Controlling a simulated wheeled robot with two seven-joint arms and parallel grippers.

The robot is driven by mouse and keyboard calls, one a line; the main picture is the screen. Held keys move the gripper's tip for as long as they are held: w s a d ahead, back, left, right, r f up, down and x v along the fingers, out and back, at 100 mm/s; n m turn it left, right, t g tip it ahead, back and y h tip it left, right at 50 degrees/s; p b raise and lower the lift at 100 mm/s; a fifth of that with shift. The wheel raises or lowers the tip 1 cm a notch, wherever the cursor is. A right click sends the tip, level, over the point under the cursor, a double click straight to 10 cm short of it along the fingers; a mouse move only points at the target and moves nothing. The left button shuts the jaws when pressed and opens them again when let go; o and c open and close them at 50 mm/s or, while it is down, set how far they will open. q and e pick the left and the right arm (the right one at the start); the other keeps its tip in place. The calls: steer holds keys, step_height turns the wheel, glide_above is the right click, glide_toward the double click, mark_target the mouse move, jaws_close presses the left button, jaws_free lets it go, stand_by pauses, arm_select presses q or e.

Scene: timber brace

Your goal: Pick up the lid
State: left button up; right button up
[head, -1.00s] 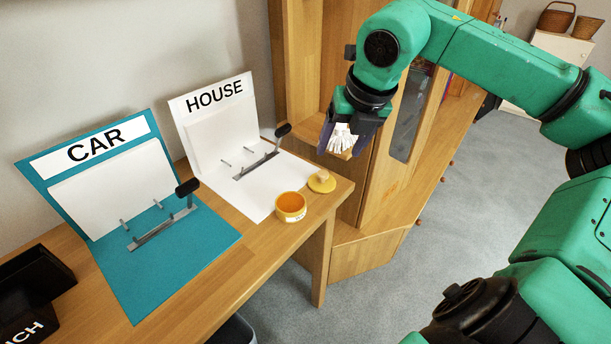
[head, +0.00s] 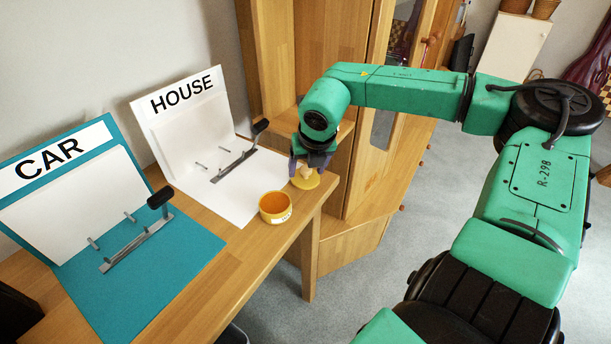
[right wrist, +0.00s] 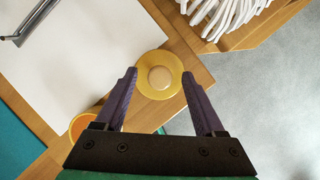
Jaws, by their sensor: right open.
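The lid (head: 305,184) is a yellow disc with a pale round knob. It lies on the table's corner and also shows in the right wrist view (right wrist: 146,82). My right gripper (head: 309,172) is over it, fingers pointing down. In the right wrist view the gripper (right wrist: 158,74) is open, one dark purple finger on each side of the knob and nothing gripped. A round yellow pot (head: 275,209), open at the top and orange inside, stands beside the lid. My left gripper is not in view.
White HOUSE (head: 180,120) and teal CAR (head: 185,250) boards with lever mechanisms stand on the wooden table (head: 215,278). A wooden cabinet (head: 355,215) is behind the lid. A white stranded bundle (right wrist: 235,14) lies on wood near the table corner.

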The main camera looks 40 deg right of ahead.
steer(key=shift+w+f, duration=0.1)
steer(key=shift+f, duration=0.05)
jaws_close()
